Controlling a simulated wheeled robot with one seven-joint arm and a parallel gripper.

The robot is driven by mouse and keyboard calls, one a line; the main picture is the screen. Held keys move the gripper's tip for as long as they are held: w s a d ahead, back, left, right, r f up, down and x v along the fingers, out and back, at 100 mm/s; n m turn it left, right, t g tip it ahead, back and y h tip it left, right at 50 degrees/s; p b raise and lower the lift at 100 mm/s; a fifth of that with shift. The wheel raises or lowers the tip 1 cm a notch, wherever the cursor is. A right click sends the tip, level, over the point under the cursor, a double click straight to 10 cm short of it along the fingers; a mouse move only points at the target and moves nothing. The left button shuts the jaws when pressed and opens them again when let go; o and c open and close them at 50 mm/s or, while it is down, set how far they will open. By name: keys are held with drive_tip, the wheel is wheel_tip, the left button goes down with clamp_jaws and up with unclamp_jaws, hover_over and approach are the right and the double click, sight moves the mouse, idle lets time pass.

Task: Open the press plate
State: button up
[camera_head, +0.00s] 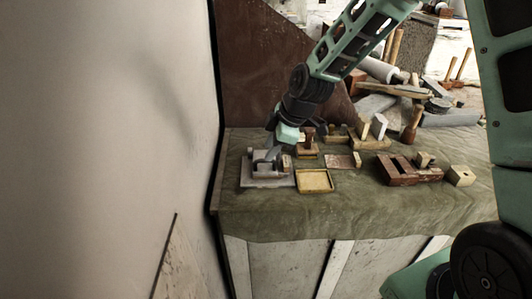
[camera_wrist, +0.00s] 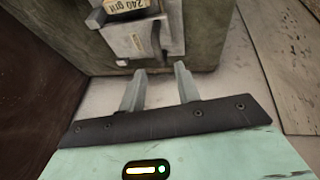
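The grey press (camera_head: 256,182) sits on the cloth-covered table at its left end, with a flat square base and a raised block on top. In the wrist view, a grey metal plate (camera_wrist: 126,42) with a thin upright strip or handle (camera_wrist: 155,40) lies just beyond my fingertips. My gripper (camera_wrist: 160,70) is open, its two pale fingers apart with nothing clearly held between them. In the head view my gripper (camera_head: 272,152) is over the press and hides part of it. I cannot tell whether the fingers touch it.
A block labelled "240 grit" (camera_wrist: 126,6) is by the plate. A shallow yellow tray (camera_head: 315,181) is right of the press. A small wooden stand (camera_head: 307,150), a reddish slotted block (camera_head: 405,172) and a pale wooden block (camera_head: 461,175) stand further right. The wall (camera_head: 110,130) is close on the left.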

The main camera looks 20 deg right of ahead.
sight(263, 160)
drive_tip(key=shift+x, duration=1.85)
clamp_jaws()
drive_tip(key=shift+r+p, duration=0.2)
drive_tip(key=shift+p, duration=0.2)
